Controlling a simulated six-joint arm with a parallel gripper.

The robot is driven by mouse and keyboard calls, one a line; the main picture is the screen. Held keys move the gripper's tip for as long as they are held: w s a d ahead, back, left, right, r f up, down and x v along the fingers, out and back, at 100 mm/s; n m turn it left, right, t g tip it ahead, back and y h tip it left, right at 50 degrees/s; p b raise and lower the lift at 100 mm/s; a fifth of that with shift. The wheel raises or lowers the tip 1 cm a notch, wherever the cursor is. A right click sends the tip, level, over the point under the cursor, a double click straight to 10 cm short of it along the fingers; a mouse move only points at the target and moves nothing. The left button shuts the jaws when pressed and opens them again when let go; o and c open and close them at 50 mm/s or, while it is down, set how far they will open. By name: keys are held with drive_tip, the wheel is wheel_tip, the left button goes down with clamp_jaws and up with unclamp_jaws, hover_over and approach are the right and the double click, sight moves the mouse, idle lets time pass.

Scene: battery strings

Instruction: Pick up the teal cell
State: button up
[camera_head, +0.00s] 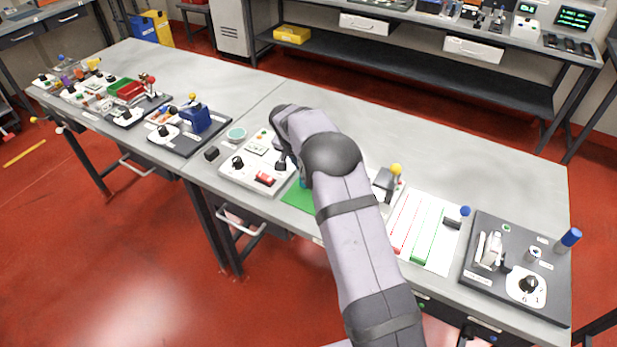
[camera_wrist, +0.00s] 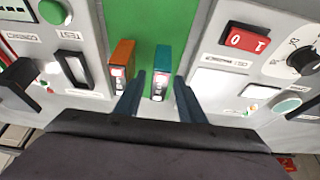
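My gripper (camera_wrist: 160,77) is open, with one dark finger on each side of the teal cell in the picture. The left finger lies between the two cells. I cannot tell whether either finger touches the teal cell. In the head view my arm hides the gripper and most of the green mat (camera_head: 298,197).
A grey panel with a red rocker switch (camera_wrist: 246,39) and a dial lies right of the cells. A tester panel with a green button (camera_wrist: 54,11) lies left.

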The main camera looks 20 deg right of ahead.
clamp_jaws()
drive_tip(key=shift+r, duration=0.1)
drive_tip(key=shift+r+p, duration=1.4)
drive_tip(key=shift+r, duration=1.1)
